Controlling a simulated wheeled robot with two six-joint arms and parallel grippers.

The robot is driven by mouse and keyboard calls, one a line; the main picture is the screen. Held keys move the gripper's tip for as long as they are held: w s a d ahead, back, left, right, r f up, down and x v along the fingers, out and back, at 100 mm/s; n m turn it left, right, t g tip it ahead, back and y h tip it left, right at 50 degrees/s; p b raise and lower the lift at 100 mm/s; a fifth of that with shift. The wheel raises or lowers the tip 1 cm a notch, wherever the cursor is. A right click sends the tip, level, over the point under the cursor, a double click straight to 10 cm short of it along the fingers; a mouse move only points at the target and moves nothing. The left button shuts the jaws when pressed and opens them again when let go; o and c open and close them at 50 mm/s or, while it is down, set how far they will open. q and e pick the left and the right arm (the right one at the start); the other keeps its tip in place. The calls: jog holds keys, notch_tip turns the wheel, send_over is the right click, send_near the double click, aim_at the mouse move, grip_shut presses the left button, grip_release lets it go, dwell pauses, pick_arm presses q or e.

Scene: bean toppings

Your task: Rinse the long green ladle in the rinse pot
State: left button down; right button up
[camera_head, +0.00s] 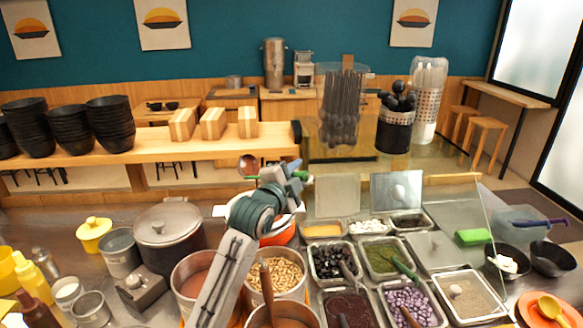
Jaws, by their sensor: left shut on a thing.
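My left arm comes in from the bottom, and its gripper (292,178) is raised over the middle of the counter. It is shut on the long green ladle (301,175); a bit of green handle shows beside the fingers and a round brownish bowl (248,165) shows to their left. The ladle is held up in the air, mostly hidden by the gripper. Below it stands an orange pot (282,238) with a white rim, partly covered by my arm. I cannot tell for certain whether this is the rinse pot. My right gripper is not in view.
A lidded steel pot (168,232) and a pot of brownish liquid (191,283) stand left of my arm. A pot of beans (287,272) is close on its right. Topping trays (383,258) and a clear upright panel (478,235) lie further right. Black bowls (70,128) stack behind.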

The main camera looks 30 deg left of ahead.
pick_arm(q)
jog(key=shift+d+f+m+b, duration=0.35)
jog(key=shift+f+m, duration=0.2)
jog(key=shift+f, duration=0.25)
jog(key=shift+d+f+m+b, duration=0.25)
jog(key=shift+f+m+b, duration=0.25)
jog(key=shift+f, duration=0.3)
jog(key=shift+d+f+m+b, duration=0.35)
jog(key=shift+f+m, duration=0.2)
jog(key=shift+f, duration=0.25)
jog(key=shift+r, duration=0.1)
jog(key=r+n+p, duration=0.1)
jog(key=r+p, duration=0.1)
jog(key=a+r+n+p, duration=0.1)
jog(key=r+p, duration=0.1)
jog(key=p, duration=0.1)
jog(key=shift+a+r, duration=0.15)
jog(key=shift+r, duration=0.15)
jog(key=w+a+r+n+p, duration=0.1)
jog(key=a+r+n+p, duration=0.5)
jog(key=a+r+n, duration=0.7)
jog(key=shift+a+r+p, duration=0.15)
jog(key=shift+a+p, duration=0.25)
jog(key=shift+a, duration=1)
